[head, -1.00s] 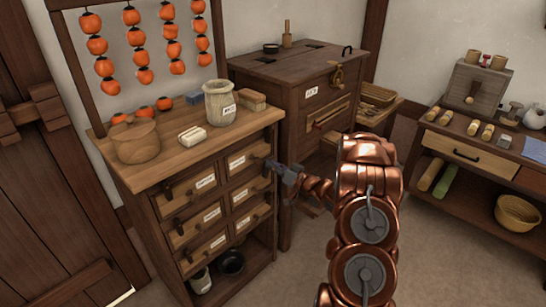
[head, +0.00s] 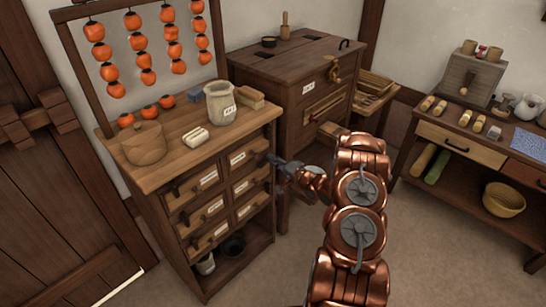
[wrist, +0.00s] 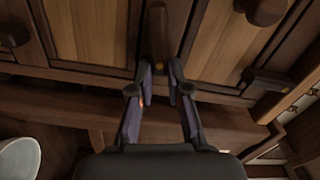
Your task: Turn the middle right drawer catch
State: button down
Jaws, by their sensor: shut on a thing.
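The small drawer chest (head: 190,290) stands left of centre in the head view, with two columns of labelled drawers. The middle right drawer (head: 243,187) is in its right column. My gripper (head: 272,163) is at the chest's right front edge, by the right column. In the wrist view, its two fingers (wrist: 160,78) are closed around the end of a dark catch (wrist: 158,35) between two drawer fronts. Another dark catch (wrist: 267,84) lies to the right, apart from the fingers. The fingers partly hide the held catch, and which row it belongs to is hard to tell.
A lidded wooden pot (head: 144,145) and a labelled jar (head: 220,103) stand on the chest top. A tall dark cabinet (head: 290,72) stands close behind my gripper. A low bench (head: 480,155) is at right. Open floor (head: 440,250) lies between.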

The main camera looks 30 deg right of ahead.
jog(key=shift+f+m+p, duration=0.1)
jog(key=shift+m+p, duration=0.2)
jog(key=shift+m, duration=1)
jog(key=c, duration=1.1)
grip_release()
jog(key=v, duration=1.2)
jog(key=shift+w, duration=0.1)
